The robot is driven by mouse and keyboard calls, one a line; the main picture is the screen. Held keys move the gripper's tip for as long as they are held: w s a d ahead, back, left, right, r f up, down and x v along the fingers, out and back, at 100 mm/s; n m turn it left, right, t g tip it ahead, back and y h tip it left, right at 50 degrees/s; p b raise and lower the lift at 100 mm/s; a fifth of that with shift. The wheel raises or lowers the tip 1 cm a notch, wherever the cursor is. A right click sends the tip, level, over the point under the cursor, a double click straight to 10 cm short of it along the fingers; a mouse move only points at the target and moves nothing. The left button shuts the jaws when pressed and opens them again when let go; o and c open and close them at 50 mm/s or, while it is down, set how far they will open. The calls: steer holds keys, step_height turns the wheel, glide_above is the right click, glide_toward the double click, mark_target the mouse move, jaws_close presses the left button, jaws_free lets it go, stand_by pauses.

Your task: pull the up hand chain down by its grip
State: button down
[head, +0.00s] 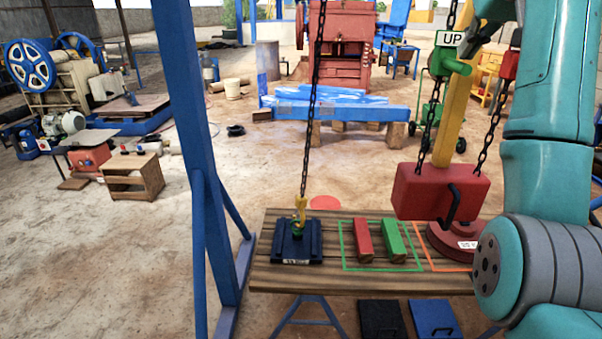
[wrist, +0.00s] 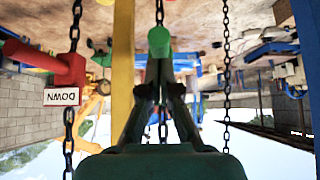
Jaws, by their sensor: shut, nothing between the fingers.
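The up hand chain's green grip (head: 447,63) hangs at the upper right of the head view, below a white "UP" label (head: 450,38). In the wrist view the green grip (wrist: 158,41) lies straight ahead of my gripper (wrist: 159,66), at the fingertips. The fingers are shut with nothing between them; I cannot tell whether they touch the grip. The up chain (wrist: 160,12) passes through the grip. A red grip (wrist: 60,73) with an upside-down "DOWN" label is at left in the wrist view; it also shows in the head view (head: 510,64).
A yellow post (head: 452,115) stands close behind the up chain. A red block (head: 440,190) hangs over the table (head: 340,285). The load chain (head: 311,120) ends in a yellow hook (head: 300,206) at a dark blue block (head: 285,242). A blue frame post (head: 190,120) stands left.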

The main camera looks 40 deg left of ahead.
steer(key=shift+w+a+f, duration=0.15)
steer(key=shift+w+f, duration=0.05)
steer(key=shift+f, duration=0.1)
